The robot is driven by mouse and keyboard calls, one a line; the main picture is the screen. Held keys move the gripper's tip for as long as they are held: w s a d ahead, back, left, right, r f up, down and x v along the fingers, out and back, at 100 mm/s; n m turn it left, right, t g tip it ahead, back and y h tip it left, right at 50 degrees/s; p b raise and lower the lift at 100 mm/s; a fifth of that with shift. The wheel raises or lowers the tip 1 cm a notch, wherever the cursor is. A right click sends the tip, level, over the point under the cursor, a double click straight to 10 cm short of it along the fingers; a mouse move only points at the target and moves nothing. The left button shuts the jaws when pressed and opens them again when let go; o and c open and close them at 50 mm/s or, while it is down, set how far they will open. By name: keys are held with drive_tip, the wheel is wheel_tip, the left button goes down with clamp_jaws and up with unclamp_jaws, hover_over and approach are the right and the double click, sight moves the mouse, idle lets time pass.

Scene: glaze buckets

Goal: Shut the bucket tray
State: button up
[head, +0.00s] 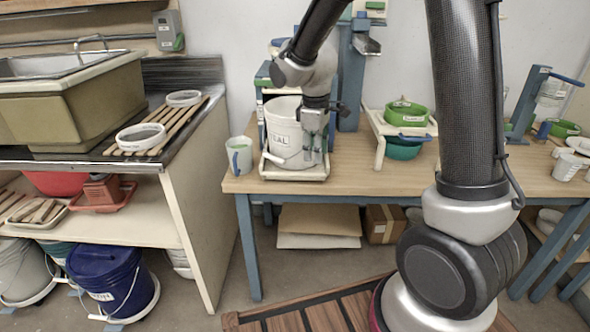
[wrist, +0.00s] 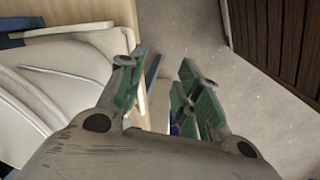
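The bucket tray (head: 294,178) is a shallow cream tray near the front edge of the wooden table. It juts forward from a blue-framed stand (head: 262,77). A white labelled bucket (head: 284,125) stands upright on it, with its handle hanging at the front. My gripper (head: 317,152) points down at the bucket's right front side, above the tray's right part; whether it touches is unclear. In the wrist view my gripper's green-padded fingers (wrist: 165,82) are apart with nothing held between them. The pale bucket (wrist: 55,95) fills the left of that view.
A grey-white mug (head: 239,156) stands just left of the tray. To the right, green bowls (head: 405,114) sit on another stand. A sink counter (head: 190,130) stands at left. The tabletop right of the tray is clear.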

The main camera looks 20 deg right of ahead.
sight(298, 173)
drive_tip(key=w+a+f+n, duration=0.1)
drive_tip(key=w+f, duration=0.1)
drive_tip(key=f, duration=0.1)
drive_tip(key=w+a+f+n, duration=0.1)
drive_tip(key=w+f, duration=0.2)
drive_tip(key=f, duration=0.1)
drive_tip(key=w+f+n+t, duration=0.1)
drive_tip(key=w+f+n, duration=0.1)
drive_tip(key=f, duration=0.2)
drive_tip(key=shift+w+a, duration=0.35)
drive_tip(key=shift+a, duration=0.05)
clamp_jaws()
